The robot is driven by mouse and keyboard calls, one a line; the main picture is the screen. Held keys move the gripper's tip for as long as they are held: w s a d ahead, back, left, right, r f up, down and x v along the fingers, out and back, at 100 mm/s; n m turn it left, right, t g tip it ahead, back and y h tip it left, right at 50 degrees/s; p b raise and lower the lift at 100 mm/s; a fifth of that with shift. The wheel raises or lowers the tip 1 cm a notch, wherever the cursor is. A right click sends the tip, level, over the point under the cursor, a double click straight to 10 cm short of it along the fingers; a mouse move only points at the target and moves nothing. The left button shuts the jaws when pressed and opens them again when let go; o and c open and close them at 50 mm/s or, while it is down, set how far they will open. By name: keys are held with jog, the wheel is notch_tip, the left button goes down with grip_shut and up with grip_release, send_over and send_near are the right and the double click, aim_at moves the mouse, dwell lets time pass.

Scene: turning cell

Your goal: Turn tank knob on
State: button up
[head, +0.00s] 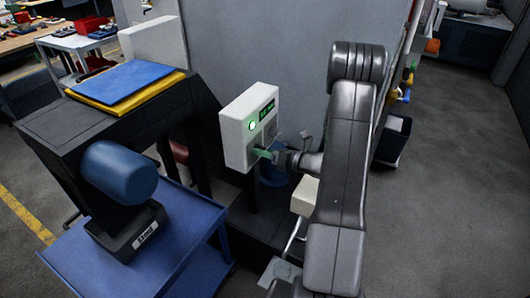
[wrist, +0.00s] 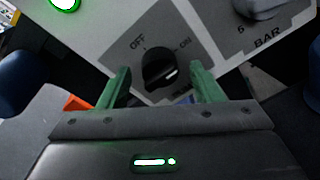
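The tank knob (wrist: 160,72) is a black rotary knob on a grey plate marked OFF on the left and ON on the right. A white line on it points toward the ON side, to the upper right. It sits on a white control box (head: 236,140) with a green-lit display. My gripper (wrist: 160,88) has two green fingers, open, one on each side of the knob, with visible gaps. In the head view my gripper (head: 264,154) is in front of the box's lower face and hides the knob there.
A second knob (wrist: 258,8) marked BAR is to the right on the same panel. A green light (wrist: 66,4) glows at the upper left. A blue cart (head: 170,255) with a blue cylinder (head: 122,172) stands left of the box. Grey floor at the right is clear.

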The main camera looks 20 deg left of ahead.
jog(key=shift+d, duration=0.1)
jog(key=s+d+r+b, duration=0.1)
jog(key=d+b, duration=0.1)
jog(key=d, duration=1.1)
jog(key=shift+d+r, duration=0.25)
jog(key=shift+r, duration=0.05)
jog(key=w+a+f+p, duration=0.1)
jog(key=a+p, duration=0.1)
jog(key=a, duration=1.1)
jog(key=shift+a+f, duration=0.25)
jog(key=shift+a, duration=0.1)
